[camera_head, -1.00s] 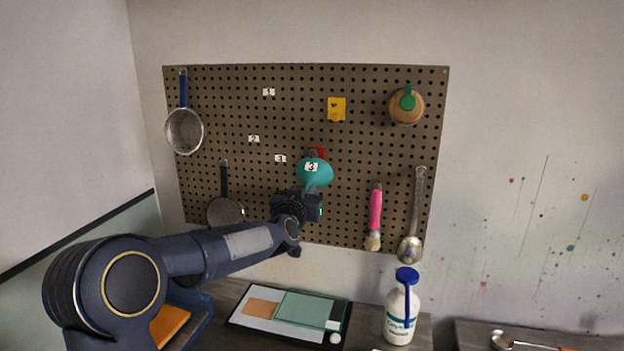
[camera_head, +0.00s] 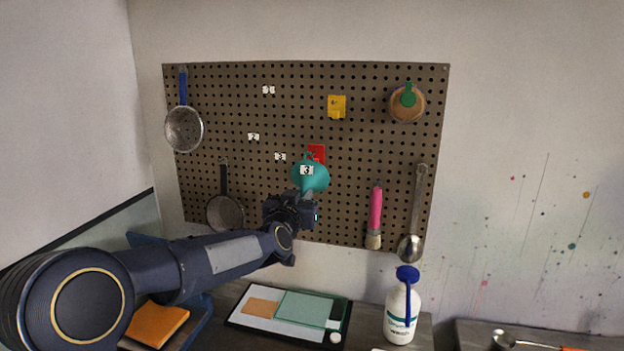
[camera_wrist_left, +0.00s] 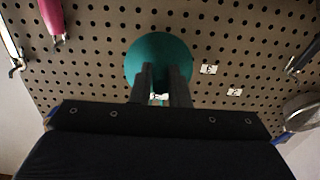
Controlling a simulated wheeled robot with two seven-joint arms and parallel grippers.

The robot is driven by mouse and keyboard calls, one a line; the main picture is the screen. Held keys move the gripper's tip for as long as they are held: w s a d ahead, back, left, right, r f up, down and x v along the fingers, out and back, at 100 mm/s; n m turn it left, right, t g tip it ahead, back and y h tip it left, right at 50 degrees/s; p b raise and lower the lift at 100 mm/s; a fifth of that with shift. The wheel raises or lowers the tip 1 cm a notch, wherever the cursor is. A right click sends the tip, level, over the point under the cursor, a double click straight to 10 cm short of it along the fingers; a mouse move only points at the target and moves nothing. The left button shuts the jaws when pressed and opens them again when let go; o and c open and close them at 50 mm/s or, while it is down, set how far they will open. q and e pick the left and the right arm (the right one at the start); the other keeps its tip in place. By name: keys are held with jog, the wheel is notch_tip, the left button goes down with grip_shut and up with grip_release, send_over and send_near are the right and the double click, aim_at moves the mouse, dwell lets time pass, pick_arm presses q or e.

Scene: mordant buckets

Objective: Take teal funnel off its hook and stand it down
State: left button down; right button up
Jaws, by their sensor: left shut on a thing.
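The teal funnel (camera_head: 311,179) is in front of the pegboard (camera_head: 350,150), mouth up and spout down, with a white label marked 3 on it. A red hook plate (camera_head: 317,152) shows behind its upper right. My left gripper (camera_head: 306,200) is shut on the lower part of the funnel. In the left wrist view the two fingers (camera_wrist_left: 161,88) close on the teal funnel (camera_wrist_left: 158,46). Whether the funnel still touches its hook is hidden. My right gripper is not in view.
Two strainers (camera_head: 184,130), a pink-handled brush (camera_head: 375,215), a ladle (camera_head: 411,240) and a round brown item (camera_head: 407,106) hang on the board. Below, a tray (camera_head: 290,312) and a white bottle (camera_head: 401,310) stand on the table.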

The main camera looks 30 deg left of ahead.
pick_arm(q)
jog(key=shift+v, duration=1.7)
